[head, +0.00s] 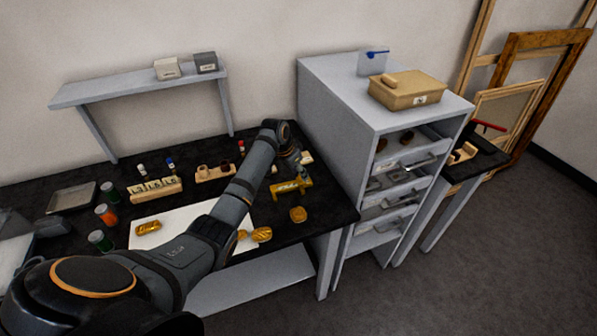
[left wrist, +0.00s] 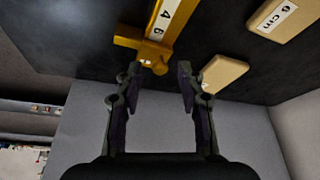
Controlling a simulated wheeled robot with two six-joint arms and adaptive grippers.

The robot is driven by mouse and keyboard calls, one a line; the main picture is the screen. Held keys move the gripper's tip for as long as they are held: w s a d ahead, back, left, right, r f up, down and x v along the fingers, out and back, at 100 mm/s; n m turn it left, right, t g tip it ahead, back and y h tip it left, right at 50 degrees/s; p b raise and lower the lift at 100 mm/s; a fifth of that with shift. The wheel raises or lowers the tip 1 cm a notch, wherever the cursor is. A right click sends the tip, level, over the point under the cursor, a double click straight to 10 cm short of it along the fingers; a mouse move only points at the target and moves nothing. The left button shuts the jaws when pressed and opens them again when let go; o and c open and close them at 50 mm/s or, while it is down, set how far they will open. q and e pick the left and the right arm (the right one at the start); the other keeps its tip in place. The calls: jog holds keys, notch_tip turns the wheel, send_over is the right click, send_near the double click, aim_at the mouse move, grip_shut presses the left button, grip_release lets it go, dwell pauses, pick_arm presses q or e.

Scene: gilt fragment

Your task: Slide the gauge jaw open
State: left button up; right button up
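The yellow gauge (head: 291,187) lies on the black worktop near its right end, partly hidden by my left arm in the head view. The left wrist view shows its scale bar (left wrist: 172,17) with a white number strip, a yellow crosspiece that looks like the jaw (left wrist: 143,43), and a round knob (left wrist: 160,67). My left gripper (left wrist: 159,74) is open, its two fingers spread either side of the knob. I see no clear contact. My right gripper is in neither view.
A tan block (left wrist: 222,73) lies close beside the right finger, with a "6 cm" block (left wrist: 272,18) farther off. A grey drawer cabinet (head: 335,105) stands right of the worktop.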

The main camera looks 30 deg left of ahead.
pick_arm(q)
jog(key=v, duration=1.2)
jog(key=shift+s+f, duration=0.1)
